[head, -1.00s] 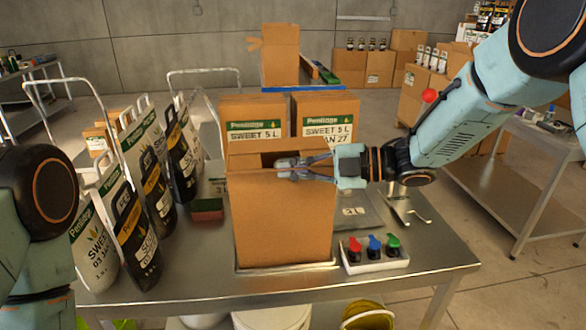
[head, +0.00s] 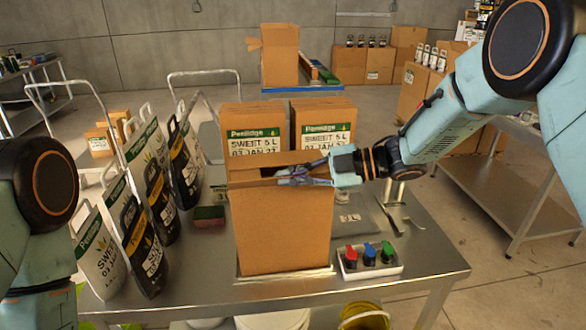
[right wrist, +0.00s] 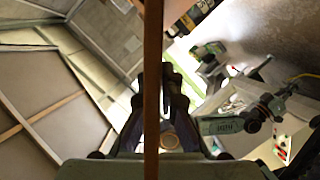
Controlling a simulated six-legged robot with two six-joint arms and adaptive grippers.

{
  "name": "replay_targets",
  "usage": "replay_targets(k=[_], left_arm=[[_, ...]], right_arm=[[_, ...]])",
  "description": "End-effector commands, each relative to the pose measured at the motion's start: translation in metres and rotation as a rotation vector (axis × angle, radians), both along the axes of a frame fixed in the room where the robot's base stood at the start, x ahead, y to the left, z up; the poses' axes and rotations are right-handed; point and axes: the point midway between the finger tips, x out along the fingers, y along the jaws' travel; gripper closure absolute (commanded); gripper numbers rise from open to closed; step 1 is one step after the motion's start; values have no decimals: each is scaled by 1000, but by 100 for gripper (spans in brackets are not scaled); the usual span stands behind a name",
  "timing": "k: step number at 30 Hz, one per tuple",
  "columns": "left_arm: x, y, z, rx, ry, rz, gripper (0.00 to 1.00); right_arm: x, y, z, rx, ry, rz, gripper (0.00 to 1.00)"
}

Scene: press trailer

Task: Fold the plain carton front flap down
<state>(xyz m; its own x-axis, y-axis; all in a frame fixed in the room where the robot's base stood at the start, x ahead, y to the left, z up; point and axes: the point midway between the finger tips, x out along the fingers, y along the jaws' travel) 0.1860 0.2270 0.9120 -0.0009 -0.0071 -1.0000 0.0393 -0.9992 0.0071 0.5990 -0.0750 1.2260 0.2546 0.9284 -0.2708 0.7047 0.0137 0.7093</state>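The plain carton (head: 283,235) stands upright at the front middle of the metal table, its near face without a label. A flap stands along the far side of its top (head: 250,160). My right gripper (head: 283,176) is at the carton's near top edge, reaching across it from the right. In the right wrist view a thin brown cardboard edge (right wrist: 152,60) runs top to bottom, overlapping the gripper's fingers (right wrist: 166,75). The fingers look close together, but whether they grip the cardboard is unclear. My left arm shows at the left edge; its gripper is out of view.
Two labelled cartons (head: 322,117) stand behind the plain one. Several pouches (head: 135,228) stand at left, with a sponge (head: 208,216) beside the carton. A white tray (head: 372,276) with red, blue and green caps is at front right. Metal tools (head: 398,212) lie behind it.

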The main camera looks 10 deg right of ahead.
Motion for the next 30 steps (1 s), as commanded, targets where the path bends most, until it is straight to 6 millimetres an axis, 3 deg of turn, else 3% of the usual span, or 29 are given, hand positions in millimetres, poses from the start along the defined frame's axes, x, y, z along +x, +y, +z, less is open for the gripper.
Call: replay_targets(k=[3, 9, 30], left_arm=[[0, 0, 19, 0, 0, 0, 100], [0, 0, 29, 0, 0, 0, 100], [0, 0, 31, 0, 0, 0, 100]], right_arm=[[5, 0, 11, 0, 74, 1, 100], [11, 0, 14, 0, 192, 1, 100], [18, 1, 17, 0, 321, 1, 100]])
